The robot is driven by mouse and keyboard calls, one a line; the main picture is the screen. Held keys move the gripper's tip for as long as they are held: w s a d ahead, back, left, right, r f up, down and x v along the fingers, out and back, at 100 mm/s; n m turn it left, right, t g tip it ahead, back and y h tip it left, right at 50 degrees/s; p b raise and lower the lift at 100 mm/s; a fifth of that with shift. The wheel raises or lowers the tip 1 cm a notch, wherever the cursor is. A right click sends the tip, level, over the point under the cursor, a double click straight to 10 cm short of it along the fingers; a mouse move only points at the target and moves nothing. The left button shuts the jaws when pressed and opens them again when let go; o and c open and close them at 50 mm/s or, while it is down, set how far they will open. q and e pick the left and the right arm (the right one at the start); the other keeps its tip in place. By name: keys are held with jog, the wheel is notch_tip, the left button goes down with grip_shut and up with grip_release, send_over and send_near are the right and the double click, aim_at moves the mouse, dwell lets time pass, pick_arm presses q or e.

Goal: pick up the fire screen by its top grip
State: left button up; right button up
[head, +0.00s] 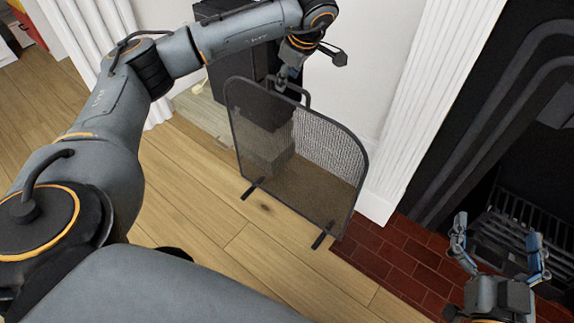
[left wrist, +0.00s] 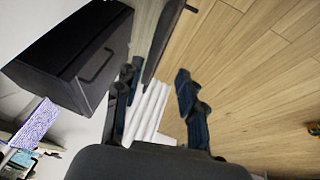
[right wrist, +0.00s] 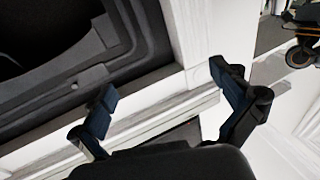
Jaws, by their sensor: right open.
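The fire screen (head: 300,155) is a black mesh panel with a curved top. It stands on the wood floor on two dark feet, just left of the brick hearth. Its top grip (head: 304,92) is a small dark loop on the upper edge. My left gripper (head: 284,82) is right at that grip; contact cannot be told. In the left wrist view its fingers (left wrist: 157,90) are apart, with the screen (left wrist: 163,42) seen nearly edge-on beyond and between them. My right gripper (head: 503,240) is open and empty in front of the fireplace; its open fingers also show in the right wrist view (right wrist: 168,95).
A dark box-like cabinet (left wrist: 85,55) stands close behind the screen. White fluted pilasters (head: 425,95) flank the wall. The black fireplace (head: 490,110) and red brick hearth (head: 395,255) are at the right. The wood floor (head: 205,215) in front of the screen is clear.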

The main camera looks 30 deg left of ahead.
aim_at(282, 96)
pick_arm(q)
jog(key=b+x, duration=0.1)
jog(key=x, duration=0.3)
jog(key=shift+f, duration=0.25)
jog(key=b+x, duration=0.1)
jog(key=x, duration=0.3)
jog(key=shift+w+a+f, duration=0.15)
jog(key=shift+f, duration=0.2)
grip_shut()
pick_arm(e)
jog(key=s+r+t+y, duration=0.1)
jog(key=s+r+t, duration=0.1)
jog(key=r, duration=0.3)
jog(key=s+r+t+y, duration=0.1)
jog(key=s+r+t, duration=0.1)
jog(key=r+t, duration=0.3)
jog(key=shift+s+r, duration=0.15)
jog(key=shift+s, duration=0.15)
jog(key=shift+a, duration=0.1)
